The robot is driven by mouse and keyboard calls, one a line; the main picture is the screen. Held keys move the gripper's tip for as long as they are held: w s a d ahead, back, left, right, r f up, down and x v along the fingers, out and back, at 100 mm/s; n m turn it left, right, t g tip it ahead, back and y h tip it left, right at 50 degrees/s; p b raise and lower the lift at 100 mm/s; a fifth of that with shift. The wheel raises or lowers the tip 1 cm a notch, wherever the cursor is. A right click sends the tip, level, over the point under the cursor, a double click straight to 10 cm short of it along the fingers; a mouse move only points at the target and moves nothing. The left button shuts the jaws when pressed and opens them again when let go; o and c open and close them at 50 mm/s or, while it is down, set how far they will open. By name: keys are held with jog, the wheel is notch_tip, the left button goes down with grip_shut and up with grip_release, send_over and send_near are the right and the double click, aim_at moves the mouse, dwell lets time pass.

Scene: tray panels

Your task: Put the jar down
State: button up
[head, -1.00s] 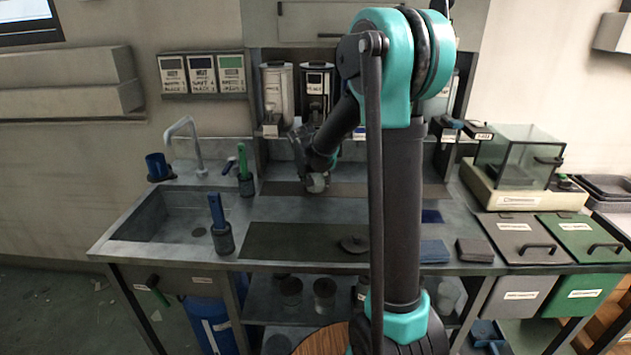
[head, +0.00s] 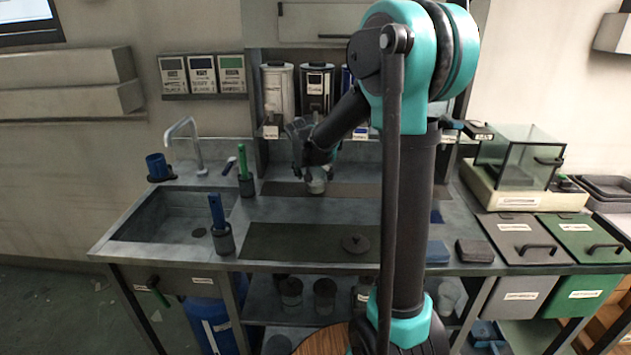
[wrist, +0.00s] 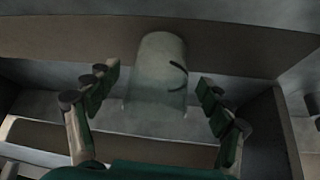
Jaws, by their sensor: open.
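The jar (wrist: 157,75) is a small clear, pale vessel with a dark curved mark on its side. In the head view the jar (head: 316,184) stands on the dark strip at the back of the counter. My gripper (head: 315,172) is at the jar, partly covering it. In the wrist view my gripper (wrist: 160,92) is open, with one green-padded finger on each side of the jar and a visible gap to both. The jar's base contact is hard to make out.
A dark mat (head: 290,242) with a round dark lid (head: 355,243) lies in front. The sink (head: 172,217) is to the left, with a blue-handled brush in a holder (head: 222,238). Tall dispensers (head: 316,90) stand behind. My arm hides part of the counter's right side.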

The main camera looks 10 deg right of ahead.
jog(key=v, duration=0.8)
jog(key=shift+s+r, duration=0.15)
jog(key=shift+r, duration=0.15)
jog(key=shift+a, duration=0.1)
dwell(0.7)
